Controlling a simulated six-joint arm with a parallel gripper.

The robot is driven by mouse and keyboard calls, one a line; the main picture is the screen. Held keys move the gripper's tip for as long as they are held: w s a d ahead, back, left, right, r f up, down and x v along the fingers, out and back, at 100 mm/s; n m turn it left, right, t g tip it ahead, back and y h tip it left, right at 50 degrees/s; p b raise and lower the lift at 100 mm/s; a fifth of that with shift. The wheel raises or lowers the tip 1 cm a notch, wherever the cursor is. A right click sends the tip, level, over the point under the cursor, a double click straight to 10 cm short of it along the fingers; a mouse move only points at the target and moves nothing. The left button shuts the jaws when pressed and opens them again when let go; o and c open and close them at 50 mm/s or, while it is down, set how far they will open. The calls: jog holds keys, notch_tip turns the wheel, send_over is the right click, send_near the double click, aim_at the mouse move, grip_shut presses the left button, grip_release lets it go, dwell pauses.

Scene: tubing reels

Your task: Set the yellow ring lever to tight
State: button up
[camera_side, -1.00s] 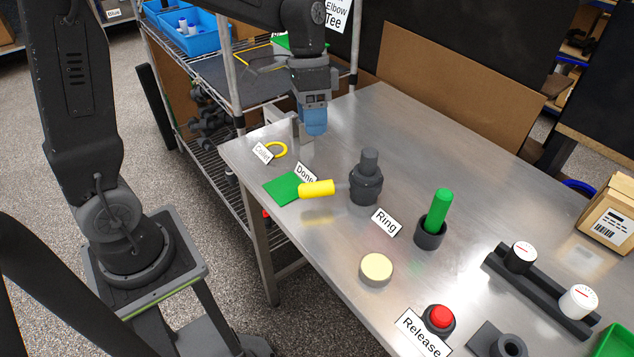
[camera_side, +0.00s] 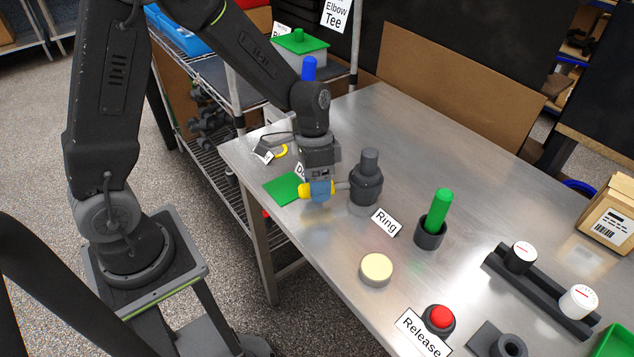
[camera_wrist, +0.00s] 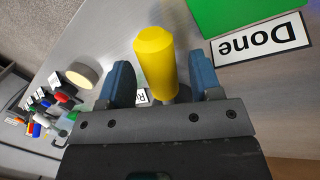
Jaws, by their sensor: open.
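The ring lever is a grey post (camera_side: 367,180) with a side arm that ends in a yellow handle (camera_side: 304,190), pointing left in the side view. The "Ring" label (camera_side: 386,222) lies on the table in front of the post. My gripper (camera_side: 318,190) is down at the handle and hides part of it. In the wrist view the yellow handle (camera_wrist: 155,62) lies between the two blue fingertips of my open gripper (camera_wrist: 160,82), with a gap on each side. A green pad (camera_side: 284,190) lies left of the handle, and its "Done" label (camera_wrist: 262,40) shows in the wrist view.
A green rod in a dark holder (camera_side: 431,233), a cream disc (camera_side: 376,269) and a red button (camera_side: 439,317) stand right and in front. Two dials (camera_side: 541,281) sit on a dark bar.

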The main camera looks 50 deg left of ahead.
jog(key=shift+f, duration=0.1)
jog(key=shift+c, duration=0.4)
grip_shut()
